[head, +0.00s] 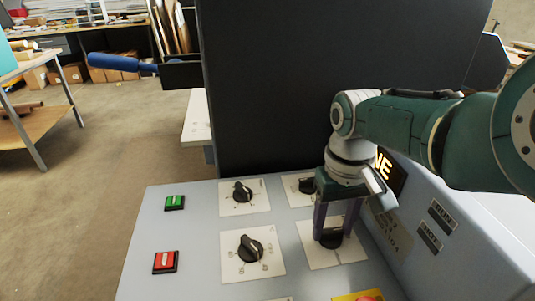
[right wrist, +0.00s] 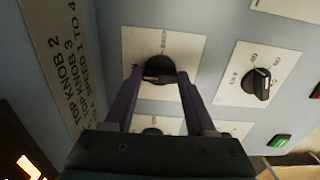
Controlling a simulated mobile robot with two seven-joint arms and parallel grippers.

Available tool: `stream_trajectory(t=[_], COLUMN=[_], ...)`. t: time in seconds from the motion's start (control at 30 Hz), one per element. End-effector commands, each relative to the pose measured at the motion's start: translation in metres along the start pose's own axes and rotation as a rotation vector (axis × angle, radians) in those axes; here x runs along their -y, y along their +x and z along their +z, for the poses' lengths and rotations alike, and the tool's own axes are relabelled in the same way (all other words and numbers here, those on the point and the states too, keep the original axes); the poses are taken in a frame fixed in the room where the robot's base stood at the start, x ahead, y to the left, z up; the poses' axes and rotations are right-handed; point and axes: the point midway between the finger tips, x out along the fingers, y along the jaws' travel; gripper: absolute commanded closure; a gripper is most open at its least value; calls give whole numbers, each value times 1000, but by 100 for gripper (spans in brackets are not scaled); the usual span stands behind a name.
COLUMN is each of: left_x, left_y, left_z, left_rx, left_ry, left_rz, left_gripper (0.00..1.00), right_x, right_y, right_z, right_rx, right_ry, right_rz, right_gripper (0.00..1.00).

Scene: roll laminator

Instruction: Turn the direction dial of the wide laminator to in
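The wide laminator's control panel (head: 200,275) fills the lower middle of the head view. My right gripper (head: 335,234) points down over the panel's right middle dial (head: 331,241), a black knob on a white plate. In the right wrist view this dial (right wrist: 158,70) sits between the open fingertips of the gripper (right wrist: 159,73), one on each side. I cannot tell whether they touch it. The middle left dial (head: 250,248) also shows in the wrist view (right wrist: 257,86). Its lettering, like the gripped-side dial's, is too small to read surely. My left gripper is out of view.
Dials stand at the top left (head: 242,192) and top right (head: 304,186), the latter partly hidden by my gripper. A green button (head: 174,203) and red button (head: 165,262) line the left edge. A black upright panel (head: 290,85) rises behind; a sloped housing (head: 470,235) stands right.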

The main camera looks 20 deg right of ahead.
Motion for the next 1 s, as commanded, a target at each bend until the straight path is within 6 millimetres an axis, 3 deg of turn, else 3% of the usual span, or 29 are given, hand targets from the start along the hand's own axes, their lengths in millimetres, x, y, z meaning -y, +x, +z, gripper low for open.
stream_trajectory(t=[0.03,0.23,0.53,0.8,1.0], left_x=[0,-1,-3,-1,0], left_y=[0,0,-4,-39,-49], left_z=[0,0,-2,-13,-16], left_rx=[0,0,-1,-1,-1], left_ry=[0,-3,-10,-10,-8], left_rz=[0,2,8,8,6], left_gripper=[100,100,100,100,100], right_x=[0,0,0,0,0], right_y=[0,0,-4,-56,-86], right_z=[0,0,0,-1,-1], right_rx=[-1,-1,-1,-4,-3], right_ry=[-1,0,2,1,1], right_rz=[1,0,0,0,0], right_gripper=[38,16,15,15,15])
